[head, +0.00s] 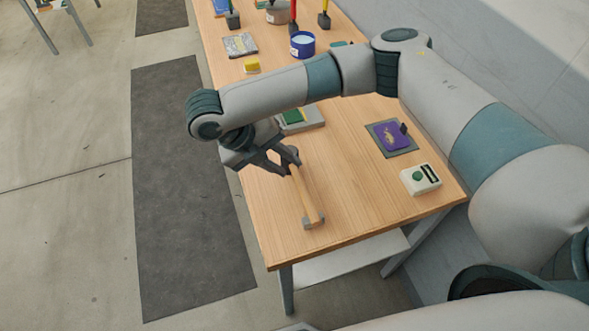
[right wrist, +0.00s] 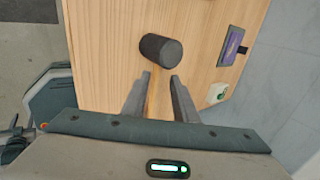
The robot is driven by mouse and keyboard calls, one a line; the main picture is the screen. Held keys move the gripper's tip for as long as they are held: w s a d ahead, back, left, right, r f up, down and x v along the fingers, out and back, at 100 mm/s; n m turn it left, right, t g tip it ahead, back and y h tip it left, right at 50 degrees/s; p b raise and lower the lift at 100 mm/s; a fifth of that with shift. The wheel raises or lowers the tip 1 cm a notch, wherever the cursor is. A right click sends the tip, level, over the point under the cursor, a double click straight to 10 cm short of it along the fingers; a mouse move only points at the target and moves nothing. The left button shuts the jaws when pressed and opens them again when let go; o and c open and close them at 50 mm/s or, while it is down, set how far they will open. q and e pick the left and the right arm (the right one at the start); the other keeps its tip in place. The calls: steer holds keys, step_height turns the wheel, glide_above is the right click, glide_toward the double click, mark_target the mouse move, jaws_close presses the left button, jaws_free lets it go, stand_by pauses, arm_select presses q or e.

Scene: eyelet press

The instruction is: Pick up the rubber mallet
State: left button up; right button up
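The rubber mallet lies near the front of the wooden table, its pale wooden handle (head: 303,192) running toward the front edge, with a small grey piece at its near end. Its black cylindrical head (right wrist: 161,50) shows clearly in the right wrist view, just beyond the fingertips. In the head view the head is largely hidden by or merges with the dark fingers. My right gripper (head: 290,162) is at the head end of the handle. In the right wrist view its two fingers (right wrist: 160,75) stand apart, with the handle seemingly between them. I cannot tell whether they touch it. My left gripper is not in view.
A purple piece on a dark pad (head: 376,130) and a white device with a green button (head: 421,179) are on the table's right. A grey and green block (head: 300,120) is behind the gripper. A blue tin (head: 302,45) and a yellow block (head: 252,66) stand farther back.

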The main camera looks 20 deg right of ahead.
mark_target(293, 172)
steer(key=shift+s+d+f+p, duration=0.2)
steer(key=shift+d+f+p, duration=0.15)
steer(key=shift+f, duration=0.15)
steer(key=p+x, duration=0.1)
steer(key=x, duration=0.1)
steer(key=shift+s+d+f, duration=0.1)
steer(key=shift+f, duration=0.2)
steer(key=shift+d+f, duration=0.3)
steer(key=shift+f, duration=0.2)
jaws_close()
